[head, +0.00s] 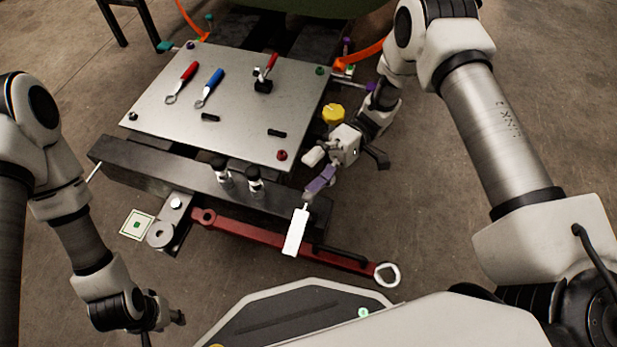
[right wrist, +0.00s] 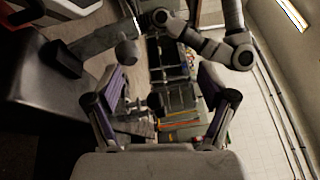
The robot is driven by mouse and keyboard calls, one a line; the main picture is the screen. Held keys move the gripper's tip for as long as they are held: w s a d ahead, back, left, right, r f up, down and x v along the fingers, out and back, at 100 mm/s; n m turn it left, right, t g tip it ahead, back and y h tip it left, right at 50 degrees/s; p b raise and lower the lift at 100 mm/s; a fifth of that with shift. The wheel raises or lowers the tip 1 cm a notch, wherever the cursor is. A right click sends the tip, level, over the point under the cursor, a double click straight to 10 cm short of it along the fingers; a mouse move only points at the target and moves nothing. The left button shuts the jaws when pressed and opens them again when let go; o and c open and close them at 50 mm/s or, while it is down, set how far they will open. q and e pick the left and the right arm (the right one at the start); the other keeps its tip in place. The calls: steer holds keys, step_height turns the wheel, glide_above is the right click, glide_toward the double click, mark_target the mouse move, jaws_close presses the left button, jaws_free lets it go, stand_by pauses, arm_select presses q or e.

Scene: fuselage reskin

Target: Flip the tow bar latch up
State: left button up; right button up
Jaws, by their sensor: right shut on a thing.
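The red tow bar (head: 270,236) lies in front of the dark beam, with a pale ring at its right end. A white paddle-like handle (head: 296,232), which looks like the latch, stands over the bar right of its middle. My right gripper (head: 310,199) has its purple fingers at the handle's upper end and is shut on it. The right wrist view shows both fingers (right wrist: 163,80), but the contact is unclear there. My left gripper (head: 165,318) is low at the left, apart from the bar; its jaws are too small to judge.
A grey work table (head: 230,110) holds red and blue tools and small black parts. A marker plate (head: 137,224) lies left of the bar. Floor is clear at right.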

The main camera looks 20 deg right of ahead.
steer(key=shift+v, duration=0.85)
steer(key=shift+c, duration=0.3)
steer(key=v, duration=0.2)
steer(key=b+v, duration=0.2)
steer(key=v, duration=0.1)
steer(key=shift+w+d+f, duration=0.2)
steer(key=shift+d+f, duration=0.05)
steer(key=shift+f, duration=0.05)
